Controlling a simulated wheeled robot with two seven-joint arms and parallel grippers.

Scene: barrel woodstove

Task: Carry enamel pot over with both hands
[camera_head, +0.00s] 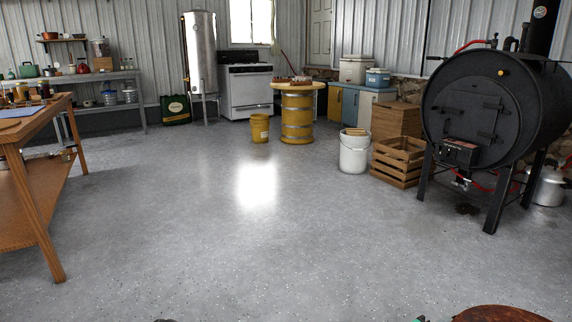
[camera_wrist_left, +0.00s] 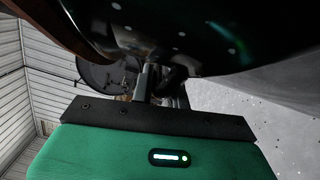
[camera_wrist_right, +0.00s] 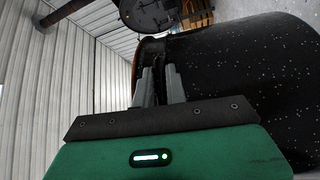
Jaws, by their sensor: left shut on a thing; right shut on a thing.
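The enamel pot is dark with pale specks. Its wall fills the top of the left wrist view (camera_wrist_left: 190,40) and the right side of the right wrist view (camera_wrist_right: 240,85). My left gripper (camera_wrist_left: 148,80) is shut at the pot's side, and my right gripper (camera_wrist_right: 158,82) is shut at its side too. The pot's grips between the fingers are mostly hidden. In the head view a rusty-brown round surface (camera_head: 500,314), probably the pot's top, is cut off by the bottom edge. Only slivers of what may be my grippers show there.
A black barrel stove (camera_head: 490,105) on legs stands at the right. A wooden crate (camera_head: 398,160), white bucket (camera_head: 354,158) and yellow drum table (camera_head: 297,115) stand further back. A wooden workbench (camera_head: 30,180) is at the left. The middle floor is clear.

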